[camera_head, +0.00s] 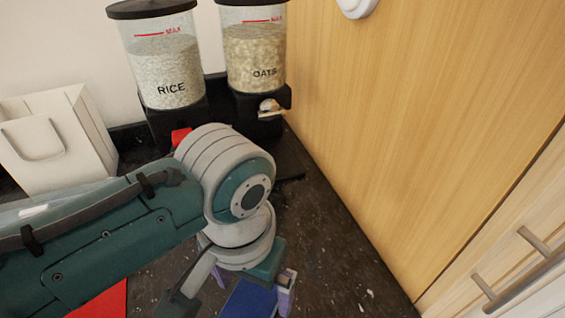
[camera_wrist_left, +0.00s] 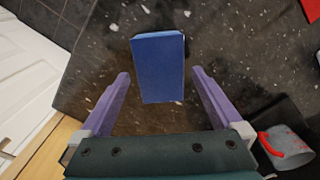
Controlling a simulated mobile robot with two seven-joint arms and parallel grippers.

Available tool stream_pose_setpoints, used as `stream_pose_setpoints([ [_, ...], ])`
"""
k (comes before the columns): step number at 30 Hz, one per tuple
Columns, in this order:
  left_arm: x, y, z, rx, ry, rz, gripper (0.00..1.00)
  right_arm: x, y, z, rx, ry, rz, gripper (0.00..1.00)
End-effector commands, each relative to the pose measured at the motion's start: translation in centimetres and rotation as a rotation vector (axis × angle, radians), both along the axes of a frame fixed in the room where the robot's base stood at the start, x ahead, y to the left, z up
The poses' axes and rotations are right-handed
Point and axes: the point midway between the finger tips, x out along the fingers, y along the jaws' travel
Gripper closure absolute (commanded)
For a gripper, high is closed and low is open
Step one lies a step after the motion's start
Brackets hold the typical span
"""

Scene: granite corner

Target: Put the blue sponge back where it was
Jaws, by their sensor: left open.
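The blue sponge (camera_head: 250,300) is a flat rectangular block on the dark granite counter, low in the head view and partly cut off by its bottom edge. It shows whole in the left wrist view (camera_wrist_left: 159,66). My left gripper (camera_head: 262,290) has purple fingers and is open over the sponge. In the left wrist view the fingers (camera_wrist_left: 160,80) stand apart on both sides of the sponge, with a gap on each side. My right gripper is in neither view.
A rice dispenser (camera_head: 165,65) and an oats dispenser (camera_head: 255,50) stand at the back. A white bag (camera_head: 60,140) is at the left. A wooden panel (camera_head: 400,110) bounds the right. A red-handled cup (camera_wrist_left: 292,148) is near the gripper. Dark counter (camera_head: 345,260) right of the gripper is clear.

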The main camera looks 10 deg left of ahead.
Motion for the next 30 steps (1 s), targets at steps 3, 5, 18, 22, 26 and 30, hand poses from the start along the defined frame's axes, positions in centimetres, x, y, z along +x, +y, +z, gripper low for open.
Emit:
stream_pose_setpoints([
  [3, 0.0, 0.0, 3.0, -0.002, -0.004, 0.0, 0.0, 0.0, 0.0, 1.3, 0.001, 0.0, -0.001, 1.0],
  [5, 0.0, 0.1, 4.4, -0.002, -0.005, 0.001, 0.0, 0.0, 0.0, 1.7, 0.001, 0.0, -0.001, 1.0],
  [18, -0.2, 0.1, 10.4, 0.0, 0.0, 0.002, 0.0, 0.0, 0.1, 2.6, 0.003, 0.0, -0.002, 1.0],
  [22, -0.6, 0.1, 10.4, -0.009, -0.001, 0.0, 0.0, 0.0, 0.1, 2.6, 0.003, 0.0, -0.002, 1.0],
  [26, -2.6, 0.0, 9.7, -0.07, -0.029, -0.008, 0.0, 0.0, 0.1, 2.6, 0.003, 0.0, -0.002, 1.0],
  [30, -6.0, 1.6, 9.6, -0.126, -0.111, 0.001, 0.0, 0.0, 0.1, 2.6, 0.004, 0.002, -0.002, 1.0],
])
